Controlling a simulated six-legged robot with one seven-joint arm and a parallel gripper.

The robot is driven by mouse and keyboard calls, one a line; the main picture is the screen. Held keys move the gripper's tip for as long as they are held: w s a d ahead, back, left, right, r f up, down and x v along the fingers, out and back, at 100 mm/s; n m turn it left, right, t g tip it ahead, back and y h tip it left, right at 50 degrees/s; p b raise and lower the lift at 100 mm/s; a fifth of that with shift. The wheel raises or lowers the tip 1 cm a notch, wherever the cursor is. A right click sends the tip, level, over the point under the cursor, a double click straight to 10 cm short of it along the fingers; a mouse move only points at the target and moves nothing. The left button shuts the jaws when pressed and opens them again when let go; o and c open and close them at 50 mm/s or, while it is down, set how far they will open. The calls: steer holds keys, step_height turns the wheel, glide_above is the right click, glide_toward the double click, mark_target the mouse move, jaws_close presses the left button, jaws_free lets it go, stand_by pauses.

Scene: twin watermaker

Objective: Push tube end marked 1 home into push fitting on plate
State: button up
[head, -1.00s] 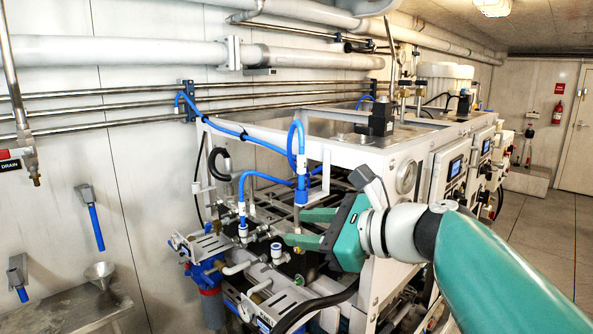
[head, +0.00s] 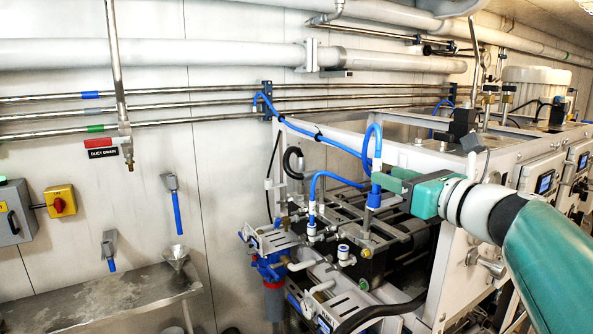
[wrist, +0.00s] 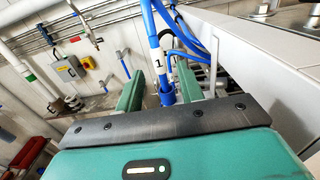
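The blue tube end (head: 375,186) hangs from a looped blue hose beside the white frame. In the wrist view, the tube (wrist: 158,62) carries a white band marked 1. My gripper (head: 392,180) is at the height of this tube end. In the wrist view, its two green fingers stand on either side of the tube with gaps showing, so it looks open. A white push fitting with a blue collar (head: 343,252) stands upright with no tube in it, below and left of my gripper. Another fitting (head: 311,230) has a blue tube in it. The slotted plate (head: 272,241) is beside them.
The white frame (head: 420,160) of the machine is close to my gripper. Dark hoses and pipes crowd the space below. A steel bench (head: 120,296) with a funnel (head: 175,257) is at left. Wall pipes run behind.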

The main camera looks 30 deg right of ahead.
mark_target(381, 165)
steer(key=w, duration=0.4)
steer(key=shift+w+f, duration=0.1)
steer(key=shift+w, duration=0.25)
jaws_close()
steer(key=shift+r, duration=0.75)
steer(key=s+r, duration=1.1)
steer(key=s, duration=0.3)
steer(key=shift+d+r, duration=0.2)
steer(key=shift+r, duration=0.05)
steer(key=shift+s, duration=0.1)
